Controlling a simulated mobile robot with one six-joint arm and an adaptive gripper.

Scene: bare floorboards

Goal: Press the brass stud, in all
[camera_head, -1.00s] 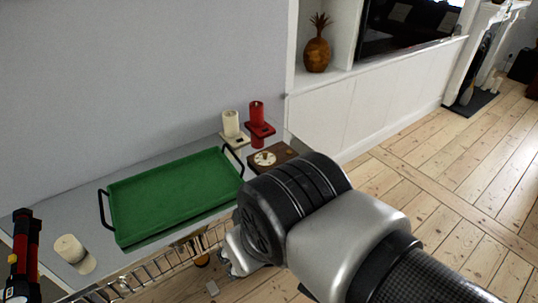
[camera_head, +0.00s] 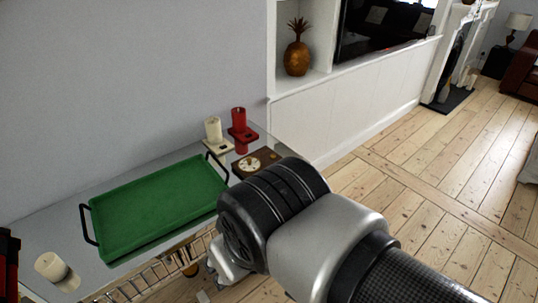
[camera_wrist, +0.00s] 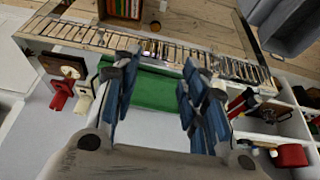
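A dark wooden block (camera_head: 255,160) with a pale round face lies at the right end of the narrow table. Small brass-coloured marks show on its face, too small to single out the stud for certain. The block also shows at the left of the wrist view (camera_wrist: 62,65). My gripper (camera_wrist: 160,85) is open, its blue-padded fingers wide apart, with the green tray (camera_wrist: 155,90) behind them and nothing visible between them. In the head view my gripper (camera_head: 222,268) is low in front of the table, partly hidden by my arm, apart from the block.
The green tray (camera_head: 150,208) with black handles fills the table's middle. Another pale candle (camera_head: 50,266) is at the left end. Bare floor (camera_head: 440,205) lies right.

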